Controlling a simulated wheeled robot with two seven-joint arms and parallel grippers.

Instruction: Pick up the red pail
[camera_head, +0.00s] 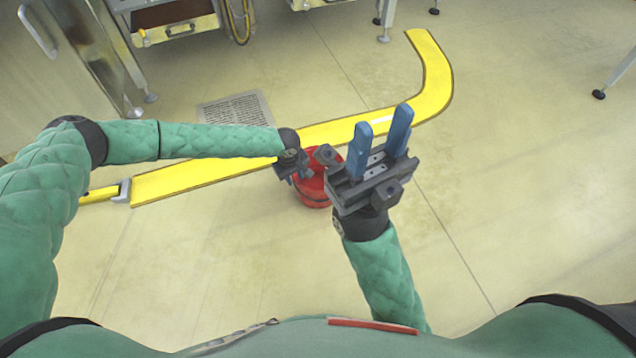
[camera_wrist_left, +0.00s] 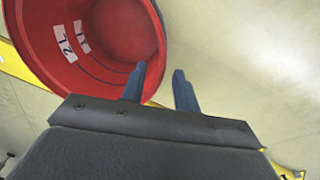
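The red pail (camera_head: 312,192) stands on the floor near the centre of the head view, partly hidden by both grippers. In the left wrist view the pail (camera_wrist_left: 115,38) shows its open mouth, empty inside, with white labels on the inner wall. My left gripper (camera_wrist_left: 159,68) is open at the pail's rim. One blue finger overlaps the pail's mouth and the other is beyond the rim, with a gap between them; contact cannot be told. My right gripper (camera_head: 384,115) is open and empty, pointing up just right of the pail in the picture.
A yellow floor strip (camera_head: 433,85) curves behind the pail. A floor grate (camera_head: 236,110) lies behind my left forearm. Metal furniture with a drawer (camera_head: 178,30) stands at the back left.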

